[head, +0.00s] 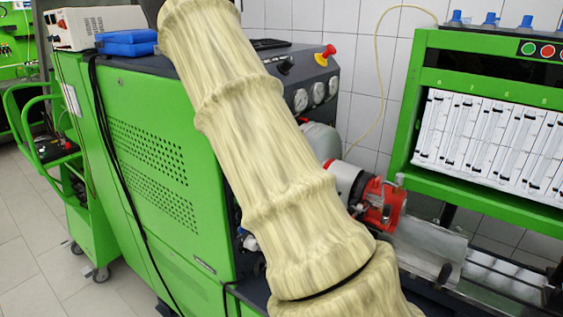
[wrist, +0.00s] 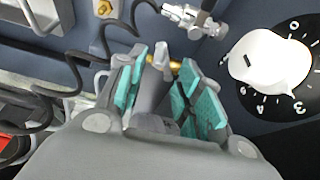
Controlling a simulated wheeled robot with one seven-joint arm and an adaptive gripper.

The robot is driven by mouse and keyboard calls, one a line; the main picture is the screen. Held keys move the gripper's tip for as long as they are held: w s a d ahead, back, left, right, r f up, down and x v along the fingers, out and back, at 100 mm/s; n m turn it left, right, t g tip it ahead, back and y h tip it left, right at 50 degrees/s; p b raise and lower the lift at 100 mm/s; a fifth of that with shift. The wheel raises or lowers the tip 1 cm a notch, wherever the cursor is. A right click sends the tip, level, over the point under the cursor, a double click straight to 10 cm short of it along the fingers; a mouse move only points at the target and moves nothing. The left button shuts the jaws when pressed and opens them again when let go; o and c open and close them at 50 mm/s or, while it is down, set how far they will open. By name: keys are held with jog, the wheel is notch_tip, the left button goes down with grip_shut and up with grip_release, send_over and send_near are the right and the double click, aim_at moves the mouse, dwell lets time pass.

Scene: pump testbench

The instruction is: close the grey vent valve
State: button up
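In the wrist view, a grey lever-like part (wrist: 161,58) sits by a brass fitting (wrist: 177,65) on the dark panel. It looks like the grey vent valve's handle, but its full outline is partly hidden by my gripper. My gripper (wrist: 160,85), with teal pads, is open. Its fingers stand apart on either side of the grey part, and I cannot tell whether a pad touches it. In the head view, my pale, ribbed arm covers the middle, and neither my gripper nor the grey valve can be made out.
A white dial knob (wrist: 268,62) stands close to the right, and a metal fitting (wrist: 196,19) above. Black cables (wrist: 72,58) loop across the left. In the head view, the green bench (head: 150,150) and a red-and-silver pump (head: 380,204) flank my arm.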

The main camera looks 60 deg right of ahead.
jog(key=v, duration=0.7)
jog(key=shift+r, duration=0.35)
